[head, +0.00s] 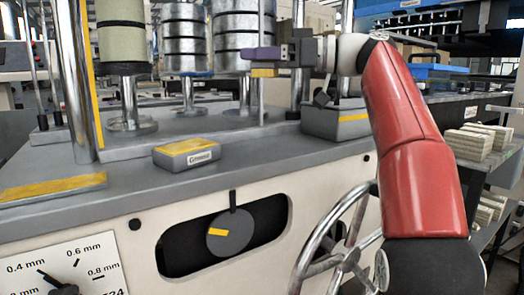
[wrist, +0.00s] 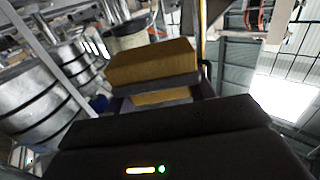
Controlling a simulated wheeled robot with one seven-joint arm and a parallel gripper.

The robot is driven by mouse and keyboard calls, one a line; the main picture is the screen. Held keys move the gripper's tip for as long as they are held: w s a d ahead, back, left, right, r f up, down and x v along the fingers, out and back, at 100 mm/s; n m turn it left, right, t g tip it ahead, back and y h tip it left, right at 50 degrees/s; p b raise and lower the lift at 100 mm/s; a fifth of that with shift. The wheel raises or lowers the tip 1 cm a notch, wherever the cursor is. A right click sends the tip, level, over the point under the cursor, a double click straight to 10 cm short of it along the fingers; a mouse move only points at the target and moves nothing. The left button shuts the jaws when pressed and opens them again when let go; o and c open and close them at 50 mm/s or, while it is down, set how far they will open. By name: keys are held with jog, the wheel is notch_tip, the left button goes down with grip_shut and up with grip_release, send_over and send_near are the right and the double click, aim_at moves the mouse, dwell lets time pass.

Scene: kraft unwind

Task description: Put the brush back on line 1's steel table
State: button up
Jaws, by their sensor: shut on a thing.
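My gripper (head: 262,56), with purple fingers, is at upper centre in the head view, raised above the grey machine deck. It is shut on a block-like thing that I take to be the brush. In the wrist view the brush (wrist: 152,62) is a yellow-tan block with a grey band below it, between the purple fingers. In the head view only a small yellow part of the brush (head: 264,72) shows under the fingers; the rest is hidden. I cannot pick out line 1's steel table with certainty.
A grey machine deck (head: 240,158) bears a grey block with a yellow labelled top (head: 187,153). Stacked metal rolls (head: 236,30) and a tan roll (head: 122,35) stand on posts close by. A handwheel (head: 338,240) is in front. Pale stacked blocks (head: 474,140) lie on a shelf at right.

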notch_tip(320, 180, down, 15)
jog(key=b, duration=0.6)
jog(key=shift+r, duration=0.2)
jog(key=shift+f, duration=0.1)
jog(key=o, duration=1.1)
